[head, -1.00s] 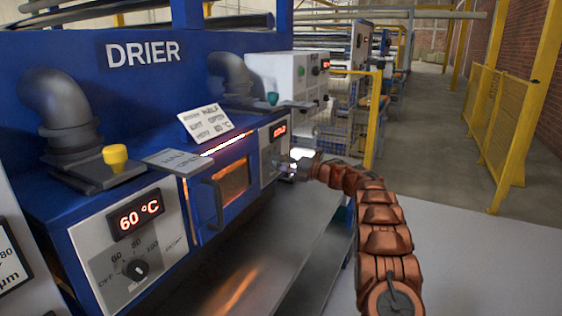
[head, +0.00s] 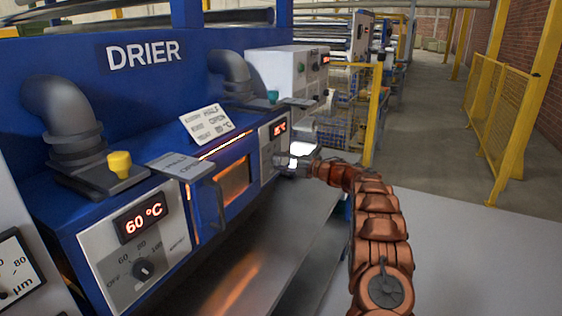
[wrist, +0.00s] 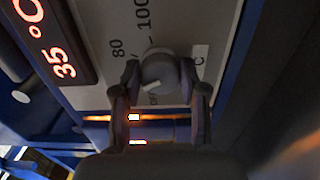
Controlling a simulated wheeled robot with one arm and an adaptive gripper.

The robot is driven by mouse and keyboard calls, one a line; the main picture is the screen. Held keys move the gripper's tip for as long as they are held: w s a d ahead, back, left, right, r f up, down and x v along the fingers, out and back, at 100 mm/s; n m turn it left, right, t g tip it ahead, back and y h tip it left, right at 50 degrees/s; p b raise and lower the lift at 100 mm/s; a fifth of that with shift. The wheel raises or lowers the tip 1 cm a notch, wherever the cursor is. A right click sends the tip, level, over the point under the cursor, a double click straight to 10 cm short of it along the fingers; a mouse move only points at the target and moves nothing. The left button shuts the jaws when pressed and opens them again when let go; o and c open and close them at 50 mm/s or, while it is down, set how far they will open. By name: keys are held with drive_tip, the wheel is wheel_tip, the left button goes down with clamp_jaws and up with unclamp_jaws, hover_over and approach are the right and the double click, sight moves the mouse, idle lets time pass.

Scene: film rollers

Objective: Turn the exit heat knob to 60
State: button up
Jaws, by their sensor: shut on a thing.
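The exit heat knob (wrist: 160,68) is a round grey knob on a white panel (wrist: 185,22) in the wrist view. Its white mark points to the lower left, beside the partly hidden OFF label. The 80 and 100 labels show; a 60 label does not, and the left finger covers part of the scale. The red display (wrist: 52,45) reads 35 °C. My gripper (wrist: 163,82) is shut on the knob, one finger on each side. In the head view my gripper (head: 286,162) is at the right-hand panel of the blue drier (head: 150,85), whose display (head: 278,129) is small.
A second panel at the left has a black knob (head: 143,269) and a display (head: 142,218) reading 60 °C. Between the panels is a glowing door with a dark handle (head: 214,207). A metal shelf (head: 240,265) lies below. A white card (head: 206,124) stands on top.

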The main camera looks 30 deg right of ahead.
drive_tip(key=o, duration=1.1)
drive_tip(key=shift+o, duration=0.2)
drive_tip(key=v, duration=1.2)
drive_tip(key=shift+w, duration=0.1)
